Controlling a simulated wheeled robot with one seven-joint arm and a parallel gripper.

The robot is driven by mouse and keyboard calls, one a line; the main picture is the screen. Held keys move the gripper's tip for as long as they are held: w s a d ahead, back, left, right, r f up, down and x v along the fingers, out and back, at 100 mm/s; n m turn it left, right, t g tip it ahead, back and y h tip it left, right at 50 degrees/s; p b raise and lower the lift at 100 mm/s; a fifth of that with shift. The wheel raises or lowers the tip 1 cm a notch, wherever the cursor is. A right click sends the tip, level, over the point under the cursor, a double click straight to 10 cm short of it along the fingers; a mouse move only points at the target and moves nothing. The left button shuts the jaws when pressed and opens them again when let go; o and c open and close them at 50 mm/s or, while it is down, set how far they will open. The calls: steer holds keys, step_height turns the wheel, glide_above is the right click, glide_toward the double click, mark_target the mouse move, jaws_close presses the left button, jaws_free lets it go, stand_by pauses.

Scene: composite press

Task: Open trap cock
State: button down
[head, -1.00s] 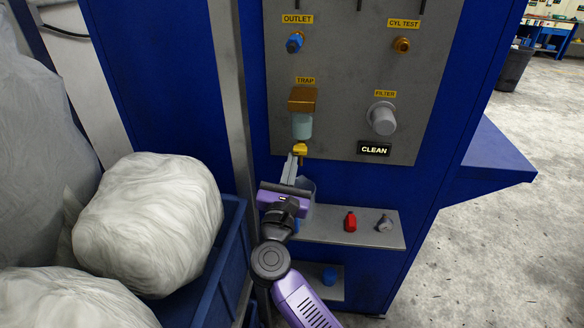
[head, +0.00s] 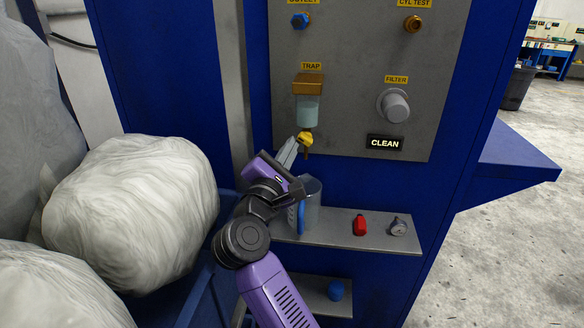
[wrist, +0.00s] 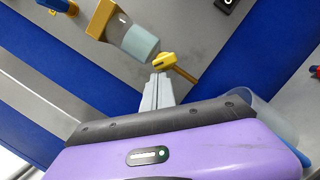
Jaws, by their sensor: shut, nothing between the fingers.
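The trap (head: 307,100) is a brass block with a pale clear bowl, below a yellow TRAP label on the grey panel. The yellow trap cock (head: 305,139) sits under the bowl. In the wrist view the cock (wrist: 164,61) shows a round body with a handle slanting down to the right. My gripper (head: 289,152) is shut and empty, its grey fingers just below and left of the cock. In the wrist view the fingertips (wrist: 157,77) are right beside the cock body; whether they touch it I cannot tell.
A clear jug (head: 312,205) with a blue handle stands on the shelf (head: 345,232) behind my wrist. A red item (head: 360,225) and a small gauge (head: 398,227) lie to its right. A white bag (head: 130,215) in a blue bin crowds the left.

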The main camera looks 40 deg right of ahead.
steer(key=m+b, duration=0.2)
steer(key=r+m+g+b, duration=0.1)
steer(key=m+b, duration=0.2)
steer(key=b, duration=0.1)
steer(key=shift+r+m+b, duration=0.25)
steer(key=shift+m+b, duration=0.05)
steer(key=shift+m, duration=0.1)
steer(key=shift+r, duration=0.2)
steer(key=shift+w+p, duration=0.1)
steer(key=shift+p, duration=0.5)
